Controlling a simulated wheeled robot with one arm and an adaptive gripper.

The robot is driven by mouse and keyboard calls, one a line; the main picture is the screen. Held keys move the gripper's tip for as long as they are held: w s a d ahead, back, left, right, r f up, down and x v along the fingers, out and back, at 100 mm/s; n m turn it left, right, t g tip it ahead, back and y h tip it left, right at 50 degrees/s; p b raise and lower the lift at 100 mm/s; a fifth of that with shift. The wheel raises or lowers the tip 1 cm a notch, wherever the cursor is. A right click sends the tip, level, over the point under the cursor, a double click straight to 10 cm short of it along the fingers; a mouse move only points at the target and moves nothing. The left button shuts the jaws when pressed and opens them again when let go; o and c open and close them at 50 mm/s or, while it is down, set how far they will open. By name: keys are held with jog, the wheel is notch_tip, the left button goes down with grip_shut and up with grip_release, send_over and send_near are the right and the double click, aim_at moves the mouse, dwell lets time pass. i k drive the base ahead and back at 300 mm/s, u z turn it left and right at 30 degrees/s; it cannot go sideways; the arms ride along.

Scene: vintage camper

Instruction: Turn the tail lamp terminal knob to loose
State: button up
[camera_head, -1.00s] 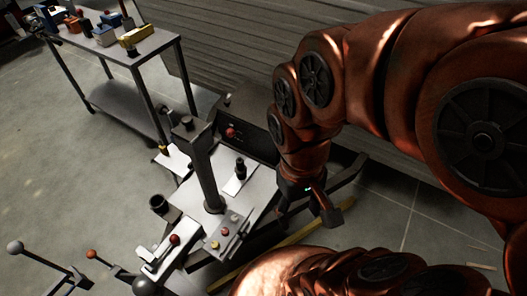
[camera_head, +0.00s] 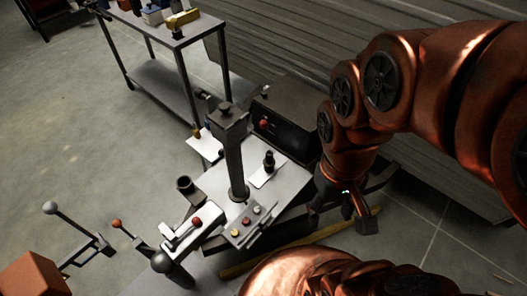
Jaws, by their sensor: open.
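A small sloped panel (camera_head: 247,228) with a row of small coloured knobs stands at the front of the grey bench top (camera_head: 290,188), right of a dark post. Its knobs are yellow (camera_head: 235,232), red (camera_head: 246,221) and pale (camera_head: 257,209). A black upright knob (camera_head: 269,161) stands on a white plate behind them. I cannot tell which one is the tail lamp terminal knob; no labels are readable. My gripper (camera_head: 341,218) is open and empty, pointing down just beyond the bench top's right edge, apart from all knobs.
The dark post (camera_head: 235,160) rises from the bench top. A black box with a red knob (camera_head: 264,123) stands behind. A red-knobbed lever (camera_head: 195,221) and ball-ended levers (camera_head: 50,208) are at the left. A cart (camera_head: 165,45) stands behind; an orange box (camera_head: 36,275) is at lower left.

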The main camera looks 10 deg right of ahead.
aim_at(256, 210)
jog(key=k, duration=1.1)
jog(key=u, duration=0.8)
jog(key=i, duration=0.7)
